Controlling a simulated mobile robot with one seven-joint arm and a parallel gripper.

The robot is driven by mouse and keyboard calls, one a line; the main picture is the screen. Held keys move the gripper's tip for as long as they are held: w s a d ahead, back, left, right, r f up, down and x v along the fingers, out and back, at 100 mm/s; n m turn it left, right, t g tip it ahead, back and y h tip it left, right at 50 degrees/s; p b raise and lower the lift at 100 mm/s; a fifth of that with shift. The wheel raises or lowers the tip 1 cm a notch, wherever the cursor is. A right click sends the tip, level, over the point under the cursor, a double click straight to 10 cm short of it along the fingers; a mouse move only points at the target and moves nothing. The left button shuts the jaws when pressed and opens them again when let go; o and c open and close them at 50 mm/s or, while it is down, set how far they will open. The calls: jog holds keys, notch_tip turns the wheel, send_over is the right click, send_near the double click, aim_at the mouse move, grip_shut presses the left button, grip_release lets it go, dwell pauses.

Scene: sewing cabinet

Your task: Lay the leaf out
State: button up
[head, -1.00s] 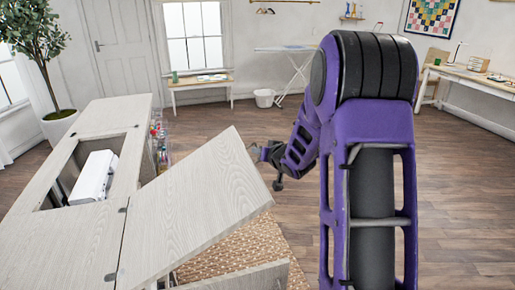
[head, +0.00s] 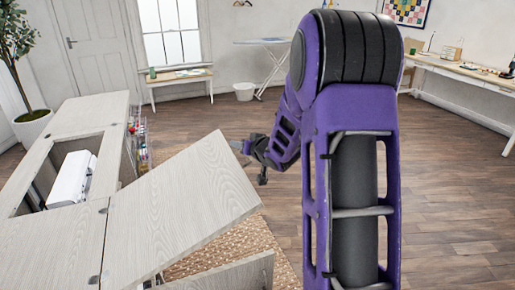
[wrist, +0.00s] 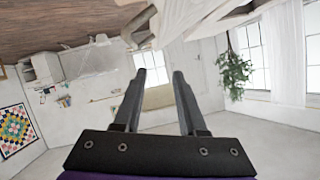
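The leaf (head: 185,205) is a pale wood-grain panel at the right side of the sewing cabinet (head: 60,235). It slants upward from its hinged edge, its outer edge raised above the floor. My gripper (head: 238,146) is at the outer far corner of the leaf in the head view, close to its edge. I cannot tell whether it touches. In the wrist view, my gripper's two dark fingers (wrist: 162,80) stand apart with an empty gap between them. A pale wooden part (wrist: 185,20) crosses the top of that view near the fingertips.
A white machine (head: 72,178) sits in the cabinet's opening. Another pale panel (head: 235,275) stands below the leaf, over a woven rug (head: 250,237). A rack of coloured items (head: 138,140) is on the cabinet's far side. The floor (head: 450,190) to the right is clear.

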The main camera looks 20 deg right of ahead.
jog(key=p+v, duration=0.2)
jog(key=v, duration=1.3)
jog(key=shift+s+d, duration=0.2)
